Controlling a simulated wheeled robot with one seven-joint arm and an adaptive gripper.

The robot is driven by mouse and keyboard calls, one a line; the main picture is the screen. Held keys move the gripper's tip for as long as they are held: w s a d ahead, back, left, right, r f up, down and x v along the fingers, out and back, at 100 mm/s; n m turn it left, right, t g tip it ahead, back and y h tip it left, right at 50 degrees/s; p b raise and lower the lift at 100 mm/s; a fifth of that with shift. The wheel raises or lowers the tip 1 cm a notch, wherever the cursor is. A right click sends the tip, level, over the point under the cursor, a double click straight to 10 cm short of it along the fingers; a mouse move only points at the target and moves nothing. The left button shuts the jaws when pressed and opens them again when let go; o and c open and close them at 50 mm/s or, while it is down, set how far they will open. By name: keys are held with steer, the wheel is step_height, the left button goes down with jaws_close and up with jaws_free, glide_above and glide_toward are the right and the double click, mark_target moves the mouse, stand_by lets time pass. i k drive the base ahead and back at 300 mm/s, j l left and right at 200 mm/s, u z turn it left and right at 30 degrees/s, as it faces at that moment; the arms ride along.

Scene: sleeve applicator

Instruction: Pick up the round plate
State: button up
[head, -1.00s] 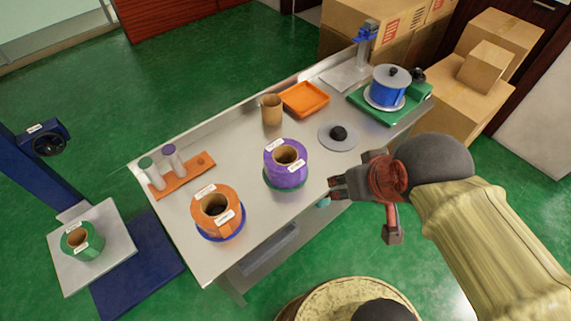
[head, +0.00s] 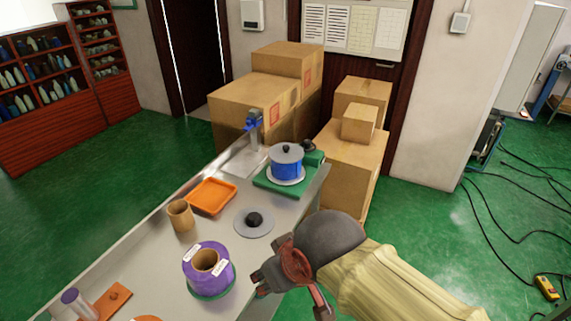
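The round plate (head: 241,222) is a flat grey disc with a black knob (head: 254,219) at its middle. It lies on the metal table, right of the orange tray and behind the purple roll. A similar grey disc with a black knob (head: 286,150) sits on top of the blue roll on the green base. My gripper (head: 262,284) is at the table's near edge, in front of the plate and right of the purple roll, apart from the plate. Its dark fingers are small in the head view, and their gap is not clear.
The purple roll (head: 222,280), cardboard tube (head: 180,216) and orange tray (head: 212,196) stand near the plate. The green base (head: 265,182) with the blue roll (head: 286,167) is at the table's far end. Cardboard boxes (head: 345,165) stand beyond. Cables (head: 510,190) lie on the floor at right.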

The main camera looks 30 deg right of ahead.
mark_target(283, 152)
steer(key=i+l+z, duration=0.15)
steer(key=i+z, duration=0.55)
steer(key=z, duration=0.2)
